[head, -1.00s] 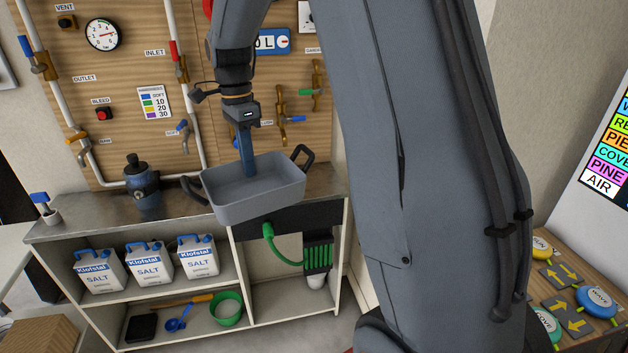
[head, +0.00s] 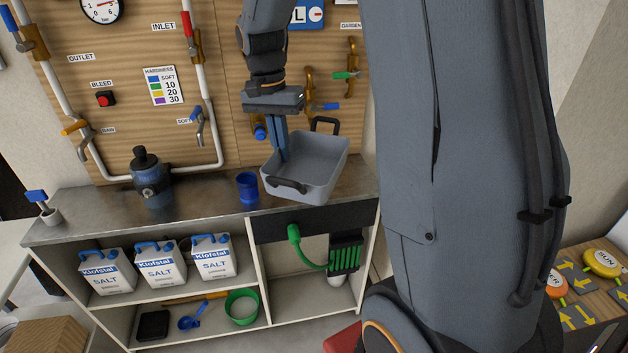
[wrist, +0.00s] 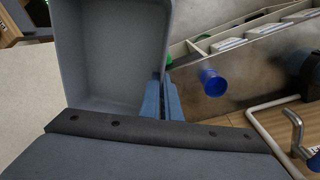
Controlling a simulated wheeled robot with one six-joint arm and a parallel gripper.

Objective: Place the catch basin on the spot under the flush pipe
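The catch basin (head: 325,180) is a grey open tray with dark handles at its ends. It is over the right part of the metal counter (head: 100,222); I cannot tell whether it touches the counter. My gripper (head: 279,150) is at the basin's left rim, pointing down, with its blue fingers closed on the wall. In the wrist view the fingers (wrist: 160,100) meet the right wall of the basin (wrist: 115,50). A short blue-ended pipe (head: 258,130) sticks out of the board behind my gripper; its label is hidden, so I cannot confirm it is the flush pipe.
A blue cup (head: 248,187) stands on the counter left of the basin, also in the wrist view (wrist: 213,82). A blue filter housing (head: 150,178) stands farther left. Valves (head: 350,70) and pipes line the wooden board. Salt packs (head: 157,264) sit on the shelf below.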

